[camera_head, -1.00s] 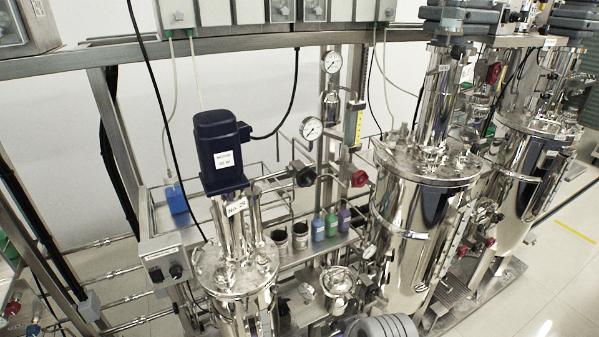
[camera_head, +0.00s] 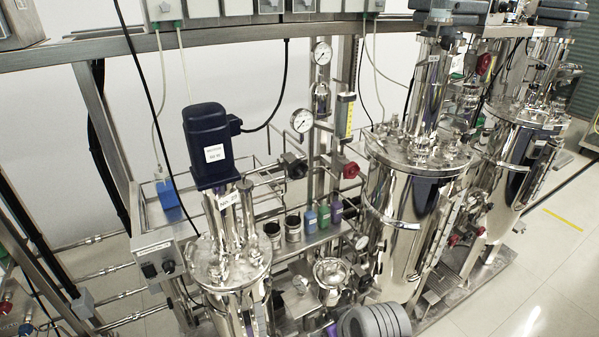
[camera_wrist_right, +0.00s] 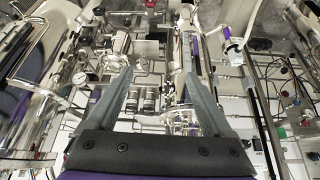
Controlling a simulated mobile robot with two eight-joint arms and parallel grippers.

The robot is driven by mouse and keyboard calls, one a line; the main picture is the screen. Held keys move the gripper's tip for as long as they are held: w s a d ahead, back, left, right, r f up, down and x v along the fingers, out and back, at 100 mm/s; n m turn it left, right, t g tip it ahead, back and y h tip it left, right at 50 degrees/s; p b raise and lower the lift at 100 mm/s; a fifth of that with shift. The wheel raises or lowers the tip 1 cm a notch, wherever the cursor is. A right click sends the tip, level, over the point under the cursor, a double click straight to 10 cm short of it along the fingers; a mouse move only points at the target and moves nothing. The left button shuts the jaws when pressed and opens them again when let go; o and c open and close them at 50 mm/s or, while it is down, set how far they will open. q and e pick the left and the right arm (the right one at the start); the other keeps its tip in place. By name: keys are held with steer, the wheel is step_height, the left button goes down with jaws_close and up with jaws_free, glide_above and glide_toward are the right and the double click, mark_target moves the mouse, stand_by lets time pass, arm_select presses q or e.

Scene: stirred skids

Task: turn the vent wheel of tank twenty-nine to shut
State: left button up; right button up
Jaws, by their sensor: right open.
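Tank twenty-nine (camera_head: 232,265) is the shiny steel vessel at lower left of centre in the head view. It has a dark blue motor (camera_head: 209,145) on top and a number label (camera_head: 228,199) on its neck. A black handwheel (camera_head: 294,166) sits on the pipework to its right, and a red handwheel (camera_head: 351,170) lies further right. I cannot tell which is the vent wheel, nor how far either is turned. My right gripper (camera_wrist_right: 162,95) is open and empty in the right wrist view, with pipes and vessels beyond its fingers. My left gripper is in neither view.
A larger steel tank (camera_head: 405,225) stands right of the pipework. Small bottles (camera_head: 323,215) and steel cups (camera_head: 293,228) sit on a shelf between the tanks. A control box (camera_head: 158,258) is left of tank twenty-nine. Clear floor (camera_head: 555,260) lies at far right.

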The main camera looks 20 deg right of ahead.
steer(key=shift+o, duration=0.7)
steer(key=w+d+r+n+t+h+b, duration=0.1)
steer(key=w+d+r+n+t+h, duration=0.1)
steer(key=w+d, duration=0.3)
steer(key=shift+w+d+r+n+t+h, duration=0.3)
steer(key=shift+w+r+n, duration=0.2)
steer(key=shift+w+n, duration=0.3)
steer(key=n+t+y+b, duration=0.3)
steer(key=n+t+y, duration=0.45)
steer(key=n, duration=2.35)
glide_toward(299, 171)
steer(key=a+f+t+h, duration=0.1)
steer(key=t, duration=0.1)
steer(key=shift+g, duration=0.25)
steer(key=p+x, duration=0.1)
steer(key=x, duration=0.9)
steer(key=shift+w, duration=0.35)
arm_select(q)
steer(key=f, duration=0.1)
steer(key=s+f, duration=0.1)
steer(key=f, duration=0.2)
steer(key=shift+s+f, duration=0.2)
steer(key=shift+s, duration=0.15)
arm_select(e)
steer(key=c, duration=1.3)
